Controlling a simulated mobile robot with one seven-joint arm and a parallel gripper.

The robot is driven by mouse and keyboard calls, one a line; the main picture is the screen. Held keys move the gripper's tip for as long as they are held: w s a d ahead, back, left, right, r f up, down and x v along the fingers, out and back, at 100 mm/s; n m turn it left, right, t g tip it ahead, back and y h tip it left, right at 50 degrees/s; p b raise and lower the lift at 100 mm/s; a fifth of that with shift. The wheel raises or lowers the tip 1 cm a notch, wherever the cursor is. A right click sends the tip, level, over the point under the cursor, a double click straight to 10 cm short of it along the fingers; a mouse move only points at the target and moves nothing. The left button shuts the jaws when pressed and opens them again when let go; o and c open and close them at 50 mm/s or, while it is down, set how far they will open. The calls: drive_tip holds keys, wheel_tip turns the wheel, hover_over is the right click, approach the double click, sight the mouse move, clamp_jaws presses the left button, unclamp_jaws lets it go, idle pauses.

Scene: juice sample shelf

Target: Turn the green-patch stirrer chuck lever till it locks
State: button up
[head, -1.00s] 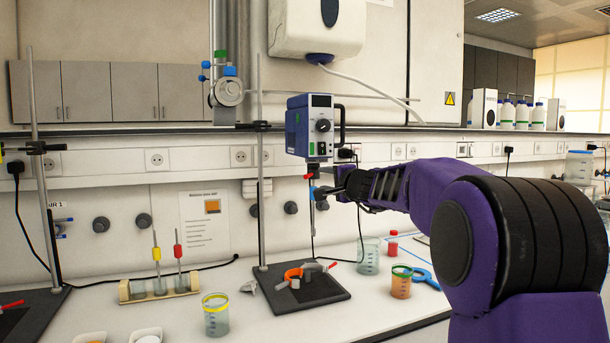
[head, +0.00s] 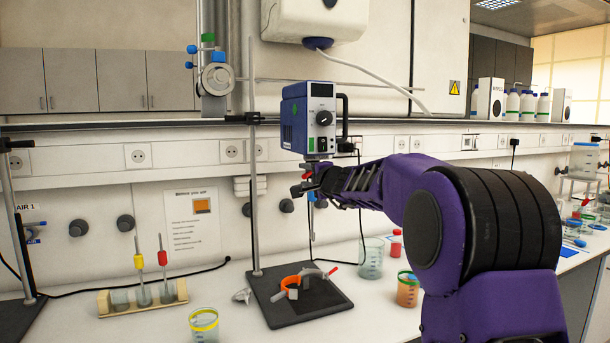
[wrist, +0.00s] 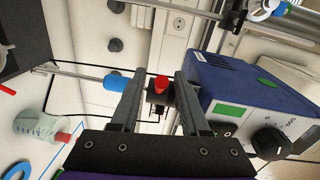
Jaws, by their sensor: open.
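The green-patch stirrer (head: 322,118) is a blue box with a grey front and black knob, clamped high on a stand; it also shows at the right of the wrist view (wrist: 222,80). A green patch (wrist: 229,109) is on its face. The red chuck lever (wrist: 161,86) shows between my fingers in the wrist view, in front of the dark chuck (wrist: 157,101). My gripper (wrist: 159,76) is open, one finger on each side of the lever. In the head view my gripper (head: 305,186) is just below the stirrer and partly hides the chuck. Finger contact cannot be told.
The stand's rod (head: 254,180) rises from a black base (head: 280,313) carrying an orange ring (head: 291,283). A glass beaker (head: 371,262), a red-capped bottle (head: 396,243) and an orange-filled beaker (head: 407,290) stand to the right. A tube rack (head: 140,301) is left.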

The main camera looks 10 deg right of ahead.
clamp_jaws()
idle(1.4)
